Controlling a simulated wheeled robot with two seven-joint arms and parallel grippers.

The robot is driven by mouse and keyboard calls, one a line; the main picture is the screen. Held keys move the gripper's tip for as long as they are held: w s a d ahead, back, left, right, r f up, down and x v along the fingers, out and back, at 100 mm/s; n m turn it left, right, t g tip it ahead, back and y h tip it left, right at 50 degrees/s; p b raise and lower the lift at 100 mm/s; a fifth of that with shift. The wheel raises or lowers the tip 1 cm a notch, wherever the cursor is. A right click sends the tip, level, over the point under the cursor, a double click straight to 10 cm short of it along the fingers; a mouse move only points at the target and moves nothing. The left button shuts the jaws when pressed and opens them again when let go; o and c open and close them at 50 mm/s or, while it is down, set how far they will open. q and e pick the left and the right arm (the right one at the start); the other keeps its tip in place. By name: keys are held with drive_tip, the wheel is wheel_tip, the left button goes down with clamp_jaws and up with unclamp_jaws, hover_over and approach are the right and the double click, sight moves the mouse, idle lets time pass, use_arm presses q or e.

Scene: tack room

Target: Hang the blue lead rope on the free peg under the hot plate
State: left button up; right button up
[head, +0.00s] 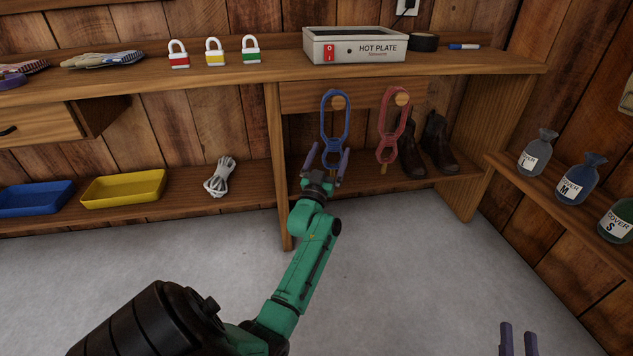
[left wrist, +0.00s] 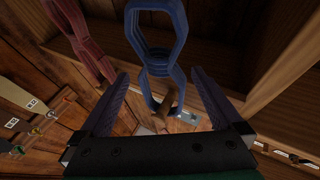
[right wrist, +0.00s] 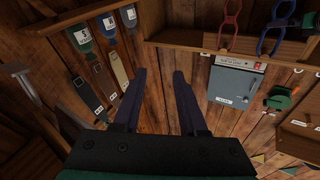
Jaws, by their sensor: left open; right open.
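The blue lead rope (head: 323,120) hangs in a looped coil on a round wooden peg (head: 338,102) under the hot plate (head: 352,46). A red rope (head: 384,120) hangs on the peg (head: 402,99) to its right. My left gripper (head: 327,162) is open at the lower end of the blue rope. In the left wrist view, the blue rope (left wrist: 153,48) shows between the spread fingers (left wrist: 158,76), and I cannot tell if they touch it. My right gripper (head: 518,330) is open and empty, low at the right, away from the ropes.
Dark boots (head: 437,143) stand on the lower shelf behind the red rope. A yellow tray (head: 124,189), a blue tray (head: 35,198) and a bundled white cord (head: 219,177) lie further left. Several padlocks line the bench top. Labelled bags (head: 571,184) stand on the right shelf.

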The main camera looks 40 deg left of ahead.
use_arm(q)
drive_tip(key=p+v, duration=0.3)
drive_tip(key=v, duration=0.9)
use_arm(e)
drive_tip(key=s+a+f+g+h, duration=0.1)
drive_tip(key=s+f+g, duration=0.5)
drive_tip(key=s+f, duration=0.5)
wheel_tip(320, 180, down, 4)
drive_tip(key=shift+s+f+m, duration=0.15)
drive_tip(key=shift+f+m, duration=0.05)
drive_tip(key=shift+m, duration=0.2)
use_arm(q)
drive_tip(key=shift+d, duration=0.1)
